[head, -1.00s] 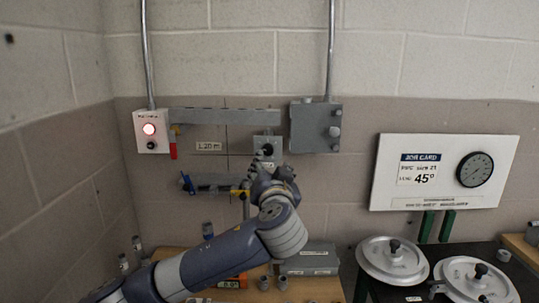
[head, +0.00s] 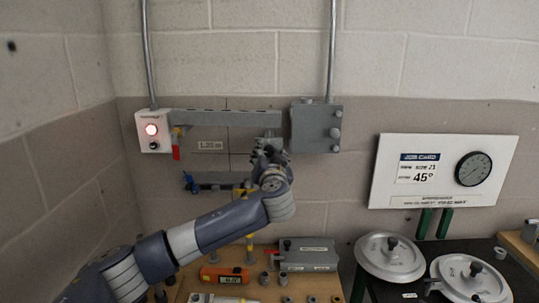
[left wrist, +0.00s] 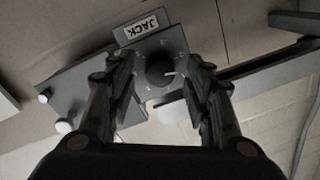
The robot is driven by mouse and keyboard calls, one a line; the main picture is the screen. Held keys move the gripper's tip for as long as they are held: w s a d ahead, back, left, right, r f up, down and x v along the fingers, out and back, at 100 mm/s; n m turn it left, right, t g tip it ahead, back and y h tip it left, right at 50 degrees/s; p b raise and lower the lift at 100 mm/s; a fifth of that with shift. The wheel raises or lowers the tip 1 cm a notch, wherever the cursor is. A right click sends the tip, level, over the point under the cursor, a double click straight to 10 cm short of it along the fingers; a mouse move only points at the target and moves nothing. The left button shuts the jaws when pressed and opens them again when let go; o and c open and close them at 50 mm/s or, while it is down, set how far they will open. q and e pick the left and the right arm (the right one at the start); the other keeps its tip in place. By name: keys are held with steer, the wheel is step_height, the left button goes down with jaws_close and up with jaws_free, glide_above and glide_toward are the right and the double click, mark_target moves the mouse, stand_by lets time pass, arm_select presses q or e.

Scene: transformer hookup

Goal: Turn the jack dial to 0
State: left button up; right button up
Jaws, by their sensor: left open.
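The jack dial (left wrist: 160,72) is a dark round knob on a grey plate, below a label reading JACK (left wrist: 142,27) in the left wrist view. A white pointer mark shows on the knob, and small markings ring it, too small to read. My left gripper (left wrist: 163,95) is open, with one finger on each side of the knob; I cannot tell whether either finger touches it. In the head view my left gripper (head: 268,150) is at the wall and hides the dial. My right gripper is not in view.
A grey box (head: 316,127) is right of the dial. A job card board (head: 444,170) hangs at right. Below are a table with small parts and two round lids (head: 390,258).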

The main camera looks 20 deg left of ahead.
arm_select(q)
steer(key=c, duration=1.1)
